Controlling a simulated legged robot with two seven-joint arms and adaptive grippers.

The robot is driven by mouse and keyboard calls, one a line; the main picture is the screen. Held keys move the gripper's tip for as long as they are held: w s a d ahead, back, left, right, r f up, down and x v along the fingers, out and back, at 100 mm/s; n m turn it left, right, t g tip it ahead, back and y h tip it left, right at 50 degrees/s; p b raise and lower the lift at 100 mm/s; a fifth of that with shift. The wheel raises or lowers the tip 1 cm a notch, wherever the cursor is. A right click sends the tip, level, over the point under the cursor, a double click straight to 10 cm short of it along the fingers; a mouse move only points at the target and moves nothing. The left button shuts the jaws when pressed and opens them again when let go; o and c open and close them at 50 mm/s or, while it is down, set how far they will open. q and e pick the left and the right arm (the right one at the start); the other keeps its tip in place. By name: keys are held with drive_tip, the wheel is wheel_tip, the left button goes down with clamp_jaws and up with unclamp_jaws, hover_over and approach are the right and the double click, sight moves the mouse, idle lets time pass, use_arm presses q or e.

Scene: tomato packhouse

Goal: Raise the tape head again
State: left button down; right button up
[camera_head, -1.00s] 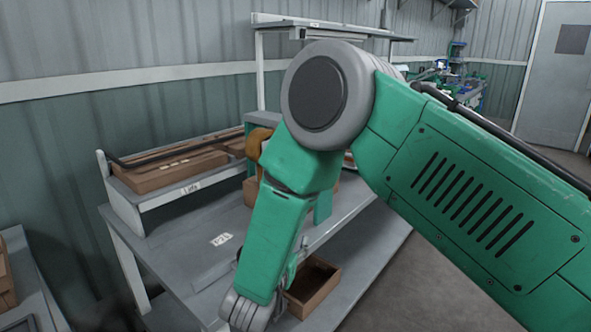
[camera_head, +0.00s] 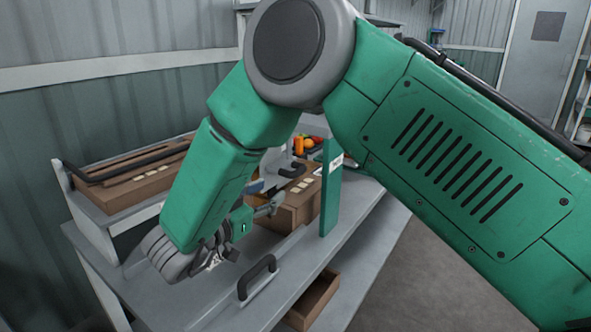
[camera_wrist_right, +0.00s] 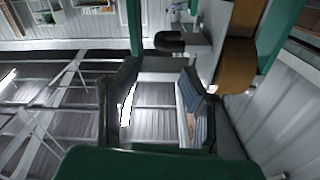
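The taping station's green upright (camera_head: 331,190) stands on the grey bench in the head view, beside a brown carton. In the right wrist view, the brown tape roll (camera_wrist_right: 236,65) hangs at the upper right between green frame parts. A dark handle (camera_wrist_right: 176,42) on a pale arm is just left of it. In the head view my right gripper (camera_head: 268,203) reaches up from the wrist, close in front of the carton. In the wrist view its dark fingers (camera_wrist_right: 165,100) stand apart, and nothing is clearly held. My arm hides much of the tape head. My left gripper is out of view.
The brown carton (camera_head: 300,208) stands on the bench (camera_head: 352,240), with red and orange tomatoes (camera_head: 309,145) behind. A black bench handle (camera_head: 258,278) is near the front edge. An open box (camera_head: 316,298) sits lower. A shelf with a tray (camera_head: 140,188) is left.

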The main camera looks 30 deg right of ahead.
sight(307, 166)
drive_tip(key=x, duration=1.2)
drive_tip(key=shift+d, duration=0.15)
drive_tip(key=shift+r, duration=0.15)
clamp_jaws()
